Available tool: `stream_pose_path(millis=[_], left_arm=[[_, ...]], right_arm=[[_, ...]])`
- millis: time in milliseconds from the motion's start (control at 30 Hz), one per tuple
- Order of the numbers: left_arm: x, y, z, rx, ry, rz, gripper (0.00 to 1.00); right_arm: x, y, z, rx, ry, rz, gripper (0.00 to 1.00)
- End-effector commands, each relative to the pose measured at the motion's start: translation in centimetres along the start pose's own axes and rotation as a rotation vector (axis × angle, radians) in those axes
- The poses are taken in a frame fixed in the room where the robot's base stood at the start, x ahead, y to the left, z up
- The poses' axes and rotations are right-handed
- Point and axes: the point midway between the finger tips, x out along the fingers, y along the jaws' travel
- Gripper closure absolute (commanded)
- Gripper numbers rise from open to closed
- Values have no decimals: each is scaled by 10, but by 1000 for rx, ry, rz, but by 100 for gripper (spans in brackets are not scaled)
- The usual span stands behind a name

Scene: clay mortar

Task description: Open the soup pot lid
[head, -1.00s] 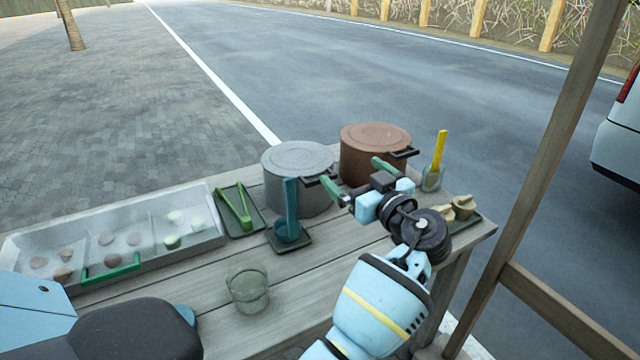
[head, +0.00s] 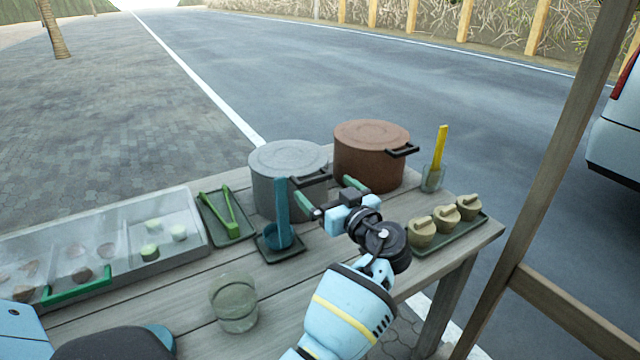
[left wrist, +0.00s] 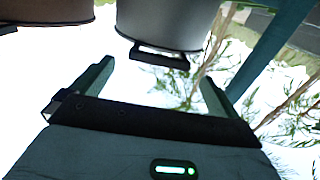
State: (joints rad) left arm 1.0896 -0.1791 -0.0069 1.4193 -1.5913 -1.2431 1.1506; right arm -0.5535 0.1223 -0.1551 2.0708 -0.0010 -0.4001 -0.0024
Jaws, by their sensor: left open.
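A grey pot (head: 283,190) with its flat lid (head: 288,156) on stands at the table's back. Its black handle (head: 310,178) faces my left gripper (head: 331,196). A brown pot (head: 368,168) with its lid (head: 371,134) on stands to its right. Which one is the soup pot I cannot tell. My left gripper is open and empty, just in front of the pots. In the left wrist view, the grey pot (left wrist: 165,25) and its handle (left wrist: 160,57) appear beyond the open fingers of the gripper (left wrist: 157,82), apart from them. My right gripper is not in view.
A blue ladle (head: 281,220) stands on a small tray before the grey pot. A glass (head: 234,303), green tongs (head: 231,212) and a clear-lidded box (head: 105,250) lie left. A yellow-handled jar (head: 433,176) and a tray of tan pots (head: 446,222) stand right. A post (head: 540,160) rises at right.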

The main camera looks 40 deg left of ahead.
Motion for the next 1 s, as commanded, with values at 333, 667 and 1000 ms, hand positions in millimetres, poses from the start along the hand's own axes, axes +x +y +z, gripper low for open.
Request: stream_pose_path(millis=[333, 667, 1000], left_arm=[[31, 0, 0, -1, -1, 0, 0], [32, 0, 0, -1, -1, 0, 9], [32, 0, 0, -1, -1, 0, 54]], right_arm=[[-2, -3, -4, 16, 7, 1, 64], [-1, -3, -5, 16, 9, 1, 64], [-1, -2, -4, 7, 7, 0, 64]])
